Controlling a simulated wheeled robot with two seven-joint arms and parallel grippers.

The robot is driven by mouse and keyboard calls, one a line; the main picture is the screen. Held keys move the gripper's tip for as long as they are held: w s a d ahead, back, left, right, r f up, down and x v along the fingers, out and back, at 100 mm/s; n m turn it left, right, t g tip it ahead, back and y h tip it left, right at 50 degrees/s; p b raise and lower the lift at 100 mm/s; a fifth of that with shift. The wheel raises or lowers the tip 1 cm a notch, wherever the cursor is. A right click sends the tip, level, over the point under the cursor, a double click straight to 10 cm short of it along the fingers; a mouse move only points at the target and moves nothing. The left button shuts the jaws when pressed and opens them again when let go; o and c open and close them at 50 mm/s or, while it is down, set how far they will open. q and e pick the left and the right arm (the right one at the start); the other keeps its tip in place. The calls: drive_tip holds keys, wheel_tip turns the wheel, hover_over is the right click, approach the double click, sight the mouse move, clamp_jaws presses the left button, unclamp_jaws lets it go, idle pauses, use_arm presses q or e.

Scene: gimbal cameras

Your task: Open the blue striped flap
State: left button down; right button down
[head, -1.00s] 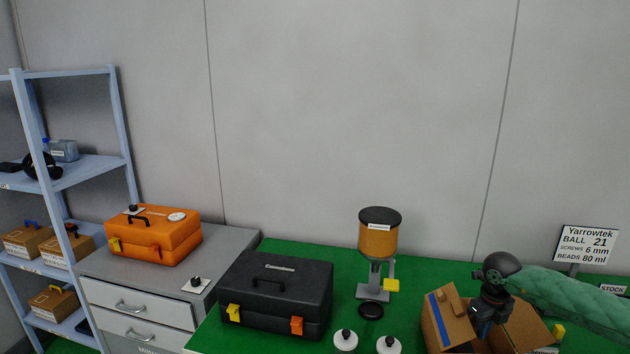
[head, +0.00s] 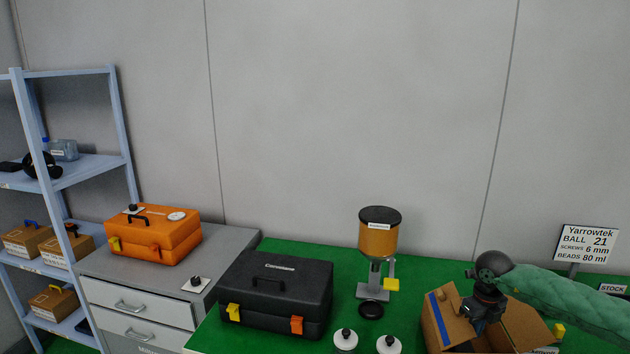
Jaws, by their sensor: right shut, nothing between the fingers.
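A cardboard box (head: 434,334) stands at the front right of the green table. Its flap with the blue stripe (head: 441,311) is on the left side and stands up at a steep angle. A small tan tab sits on that flap's upper part. Another flap (head: 530,326) leans out to the right. My right gripper (head: 480,326) is shut and empty, pointing down over the box just right of the striped flap. The fingertips are partly hidden, and I cannot tell whether they touch the flap. My left gripper is out of view.
A sign (head: 585,245) stands at the back right. My green-sleeved right arm covers the table's right side.

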sight(441, 336)
drive_tip(key=shift+w+a+f+b, duration=0.15)
drive_tip(key=shift+a+b, duration=0.1)
drive_tip(key=shift+a, duration=1.35)
drive_tip(key=shift+w+a+r+b, duration=0.1)
drive_tip(key=shift+a+b, duration=0.15)
drive_tip(key=shift+a, duration=1.3)
drive_tip(key=shift+w+a+f+b, duration=0.15)
drive_tip(key=shift+a+b, duration=0.1)
drive_tip(key=shift+a, duration=1.35)
drive_tip(key=shift+w+a+r, duration=0.1)
drive_tip(key=shift+a, duration=0.5)
drive_tip(key=shift+w+a+r, duration=0.1)
drive_tip(key=shift+a, duration=0.45)
drive_tip(key=shift+s+d+b, duration=0.15)
drive_tip(key=shift+d+b, duration=0.5)
drive_tip(key=shift+d, duration=0.8)
wheel_tip(441, 336, up, 12)
drive_tip(key=p, duration=0.3)
